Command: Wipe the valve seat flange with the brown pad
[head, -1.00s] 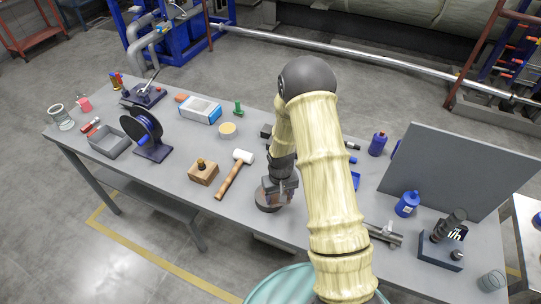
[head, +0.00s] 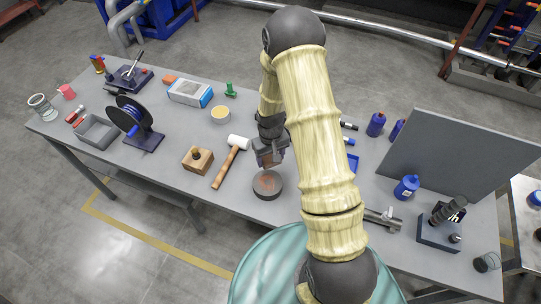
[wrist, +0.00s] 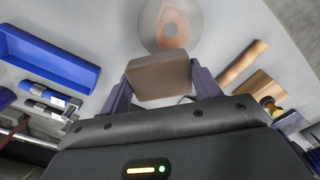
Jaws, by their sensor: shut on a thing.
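The valve seat flange is a round dark grey disc (head: 267,185) on the table, with a reddish-brown smear on its top face. In the wrist view the flange (wrist: 192,18) lies beyond the pad, its smear around the centre. My gripper (head: 269,158) is shut on the brown pad (wrist: 158,76), a small block between the two fingers. In the head view the gripper stands just behind the flange, toward the table's far side. The pad is mostly hidden there by the fingers. I see no contact between pad and flange, but cannot tell the gap.
A mallet (head: 230,163) and a wooden block with a knob (head: 198,160) lie left of the flange. A blue tray (wrist: 45,58) lies on the other side. A grey upright panel (head: 460,165), a blue bottle (head: 406,187) and a dark-based device (head: 438,235) stand at right.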

